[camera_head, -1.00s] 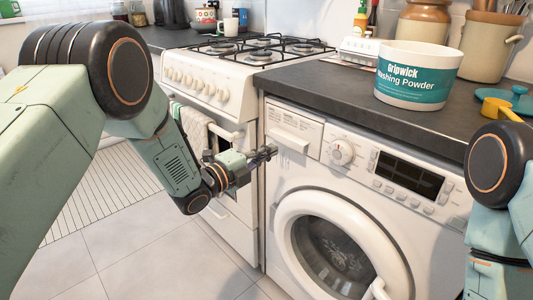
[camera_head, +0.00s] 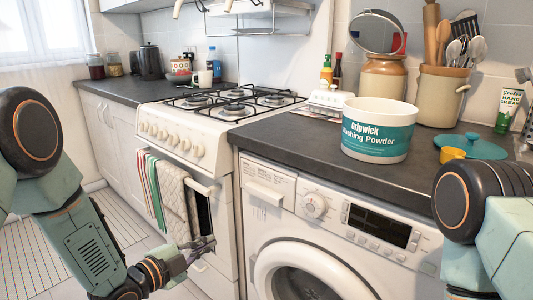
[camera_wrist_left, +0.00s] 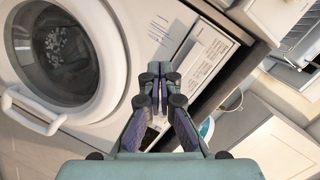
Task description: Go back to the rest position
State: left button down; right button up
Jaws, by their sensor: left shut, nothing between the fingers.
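My left gripper (camera_head: 203,245) is in the lower left of the head view, in front of the cooker's lower front and left of the washing machine. It is shut and empty. In the left wrist view its fingers (camera_wrist_left: 160,82) are together with nothing between them, and the washing machine front shows beyond. My right arm shows at the right edge of the head view, but its gripper is out of the picture.
The washing machine (camera_head: 325,215) stands under the dark counter (camera_head: 285,140), its round door seen partly. The white cooker (camera_head: 190,125) has towels (camera_head: 172,195) hanging on its front. A washing powder tub (camera_head: 378,130) stands on the counter. Floor shows at the lower left.

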pick_arm(q)
jog(key=s+a+f+n+g+y+p, duration=0.25)
jog(key=s+f+n+g+y, duration=0.3)
jog(key=s+f+n, duration=0.75)
jog(key=s+a+n+g+y+p, duration=0.1)
jog(key=s+g, duration=0.3)
jog(key=s, duration=0.9)
jog(key=s+a+n+g+y+p, duration=0.1)
jog(key=s+n+g, duration=0.3)
jog(key=s, duration=0.9)
jog(key=shift+s+a+f+n+y+p, duration=0.4)
jog(key=shift+a+p, duration=0.25)
jog(key=shift+p, duration=0.2)
jog(key=shift+w+f, duration=0.1)
jog(key=shift+w, duration=0.05)
